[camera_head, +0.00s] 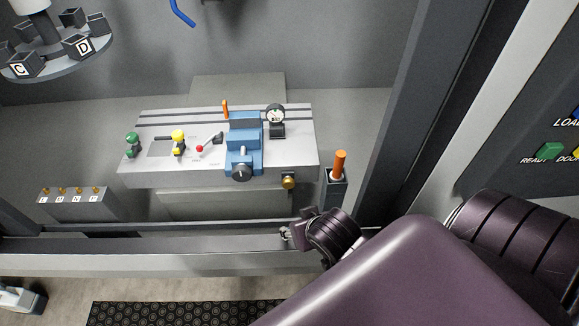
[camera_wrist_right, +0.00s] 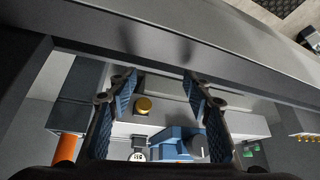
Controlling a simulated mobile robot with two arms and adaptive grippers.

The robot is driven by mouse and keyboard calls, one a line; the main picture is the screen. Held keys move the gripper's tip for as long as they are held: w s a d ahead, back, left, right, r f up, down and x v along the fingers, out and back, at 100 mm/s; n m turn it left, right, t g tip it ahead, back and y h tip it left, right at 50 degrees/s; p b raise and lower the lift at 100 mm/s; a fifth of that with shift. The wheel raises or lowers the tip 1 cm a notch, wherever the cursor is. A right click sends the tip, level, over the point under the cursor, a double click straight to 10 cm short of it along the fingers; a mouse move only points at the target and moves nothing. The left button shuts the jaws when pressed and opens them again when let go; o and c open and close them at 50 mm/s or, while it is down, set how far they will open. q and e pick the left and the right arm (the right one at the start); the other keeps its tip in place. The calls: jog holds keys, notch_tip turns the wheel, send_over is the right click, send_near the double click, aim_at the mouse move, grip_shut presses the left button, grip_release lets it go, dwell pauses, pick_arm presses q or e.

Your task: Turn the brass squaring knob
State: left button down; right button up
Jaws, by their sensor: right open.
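The brass squaring knob (camera_head: 289,181) sits on the front face of the grey machine table, near its right end. It also shows in the right wrist view (camera_wrist_right: 143,105), between my two fingers and beyond them. My right gripper (camera_head: 286,233) is at the booth's front sill, below the knob in the head view and apart from it. In the right wrist view its fingers (camera_wrist_right: 160,84) are spread, with nothing between the pads. My left gripper is not in view.
A blue vise (camera_head: 243,140) with a black knob (camera_head: 242,173) stands left of the brass knob. A dial gauge (camera_head: 276,118) is behind it. An orange-handled tool stands in a dark holder (camera_head: 334,188) to the right. The front sill (camera_head: 150,246) runs below the table.

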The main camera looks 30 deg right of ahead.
aim_at(289, 184)
jog(key=shift+w+d+f+m+t+h+p, duration=0.3)
jog(key=shift+w+d+f+m+t, duration=0.6)
jog(key=shift+w, duration=1.55)
jog(key=shift+w+d+f+m+t+h+p, duration=0.1)
jog(key=shift+w+d+f+m+h+p, duration=0.45)
jog(key=shift+w+d, duration=1.45)
jog(key=shift+w+d+f+m+t+y, duration=0.1)
jog(key=shift+w+d+f+m+t, duration=0.65)
jog(key=shift+w, duration=2.2)
jog(key=shift+a+r+g, duration=0.15)
jog(key=shift+r+g, duration=0.1)
jog(key=c, duration=1.1)
